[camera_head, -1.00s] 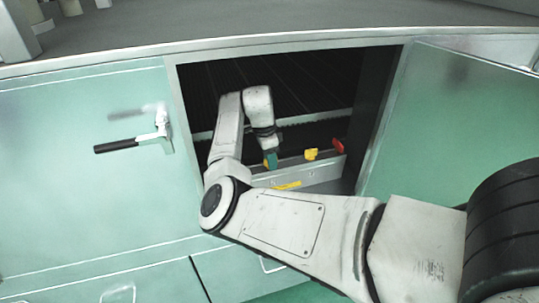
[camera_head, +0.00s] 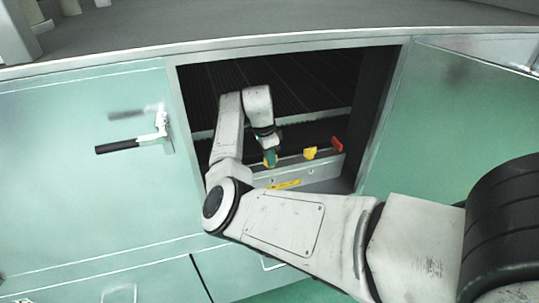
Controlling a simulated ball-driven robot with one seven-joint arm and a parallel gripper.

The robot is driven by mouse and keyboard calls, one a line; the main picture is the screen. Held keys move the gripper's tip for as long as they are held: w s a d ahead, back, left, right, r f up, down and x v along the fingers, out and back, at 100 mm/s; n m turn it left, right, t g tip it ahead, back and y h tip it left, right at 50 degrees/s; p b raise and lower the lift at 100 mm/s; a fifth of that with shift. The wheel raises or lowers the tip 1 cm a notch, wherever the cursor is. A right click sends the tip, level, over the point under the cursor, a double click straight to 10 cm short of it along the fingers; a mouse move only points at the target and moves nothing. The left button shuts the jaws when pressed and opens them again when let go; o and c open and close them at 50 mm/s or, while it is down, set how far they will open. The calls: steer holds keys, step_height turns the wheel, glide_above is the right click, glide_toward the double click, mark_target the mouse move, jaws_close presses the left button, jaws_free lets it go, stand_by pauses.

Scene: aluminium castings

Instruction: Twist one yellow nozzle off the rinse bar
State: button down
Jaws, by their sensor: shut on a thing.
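The rinse bar (camera_head: 305,174) is a pale metal bar inside the open cabinet. A yellow nozzle (camera_head: 310,153) stands on it, right of my gripper. My gripper (camera_head: 270,160) points down at the bar's left part and is shut on another yellow nozzle (camera_head: 267,164), of which only a small part shows beside the teal finger. The wrist and finger hide the rest, so I cannot tell whether that nozzle still touches the bar.
A red part (camera_head: 337,144) sits at the bar's right end. A yellow strip (camera_head: 284,184) marks the bar's front. The cabinet opening's right frame (camera_head: 383,120) and open door (camera_head: 450,120) stand to the right. A black-handled latch (camera_head: 135,144) juts out at left.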

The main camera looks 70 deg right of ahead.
steer(key=shift+n+p, duration=1.8)
steer(key=shift+n, duration=0.3)
steer(key=shift+n+t+h, duration=0.3)
steer(key=shift+n, duration=0.4)
steer(key=shift+s+n, duration=0.15)
steer(key=shift+n, duration=0.55)
steer(key=n+t, duration=0.1)
steer(key=n, duration=0.4)
steer(key=n, duration=0.3)
steer(key=shift+s, duration=0.1)
steer(key=shift+n+t, duration=0.3)
steer(key=shift+n, duration=0.8)
